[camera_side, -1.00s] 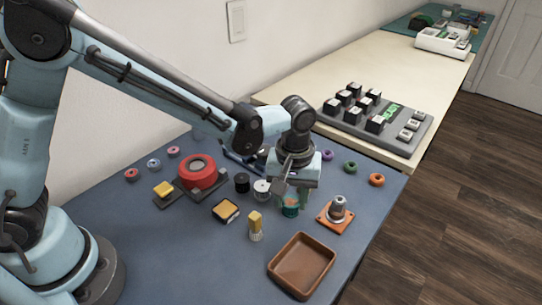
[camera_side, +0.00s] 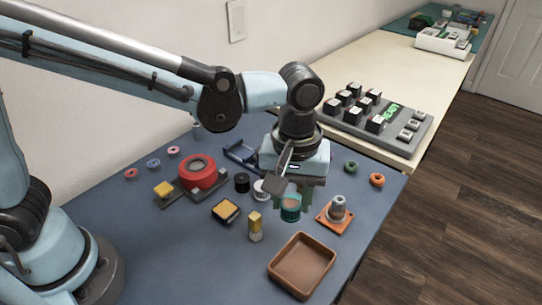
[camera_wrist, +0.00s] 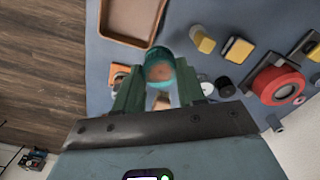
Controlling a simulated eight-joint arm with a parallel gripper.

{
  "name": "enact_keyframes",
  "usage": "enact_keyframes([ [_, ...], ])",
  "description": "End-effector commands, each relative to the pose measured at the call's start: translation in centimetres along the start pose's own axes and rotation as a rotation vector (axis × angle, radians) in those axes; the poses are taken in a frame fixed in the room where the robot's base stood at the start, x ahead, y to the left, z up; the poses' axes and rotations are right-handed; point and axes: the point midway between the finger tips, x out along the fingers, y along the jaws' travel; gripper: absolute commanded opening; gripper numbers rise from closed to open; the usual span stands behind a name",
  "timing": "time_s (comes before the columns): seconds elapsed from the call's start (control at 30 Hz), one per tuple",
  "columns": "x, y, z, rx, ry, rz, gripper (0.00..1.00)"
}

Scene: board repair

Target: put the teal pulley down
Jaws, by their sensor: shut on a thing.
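The teal pulley (camera_side: 291,209) is between the green fingers of my gripper (camera_side: 291,206), which is shut on it. In the wrist view, the pulley (camera_wrist: 160,66) shows between the fingertips (camera_wrist: 156,84), with a brownish top face. It looks held above the blue mat, but the exact gap beneath it cannot be told. An orange plate with a grey post (camera_side: 337,213) stands just right of the gripper. The brown tray (camera_side: 329,262) is nearer the camera and empty.
A white spool (camera_side: 261,190) and black spool (camera_side: 242,182) stand close left of the gripper. A yellow-topped peg (camera_side: 255,226) and black-and-yellow block (camera_side: 225,211) stand in front-left. The red round part (camera_side: 198,172) is farther left. Green (camera_side: 351,167) and orange rings (camera_side: 377,180) lie right.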

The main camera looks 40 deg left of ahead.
Motion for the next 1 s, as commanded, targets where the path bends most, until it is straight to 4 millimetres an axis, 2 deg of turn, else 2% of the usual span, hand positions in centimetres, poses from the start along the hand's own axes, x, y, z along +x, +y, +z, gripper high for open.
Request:
enact_keyframes([
  [0.03, -0.6, 0.1, 1.1, 0.004, 0.0, 0.0, 0.07],
  [0.2, -1.9, 0.2, 3.3, 0.002, 0.0, 0.0, 0.07],
  [0.3, -2.4, 0.2, 3.8, -0.007, 0.0, 0.0, 0.07],
  [0.37, -2.6, 0.1, 3.4, -0.031, 0.0, 0.0, 0.07],
  [0.47, -2.8, -0.4, 1.5, -0.109, 0.0, 0.0, 0.07],
  [0.57, -3.1, -1.5, -1.6, -0.23, 0.0, 0.0, 0.07],
  [0.7, -3.4, -3.7, -6.4, -0.419, 0.0, 0.0, 0.07],
  [0.8, -3.6, -5.5, -9.2, -0.539, 0.0, 0.001, 0.07],
  [0.9, -3.7, -7.0, -11.3, -0.633, 0.0, 0.001, 0.07],
  [1.0, -3.9, -8.1, -12.7, -0.695, 0.0, 0.001, 0.07],
])
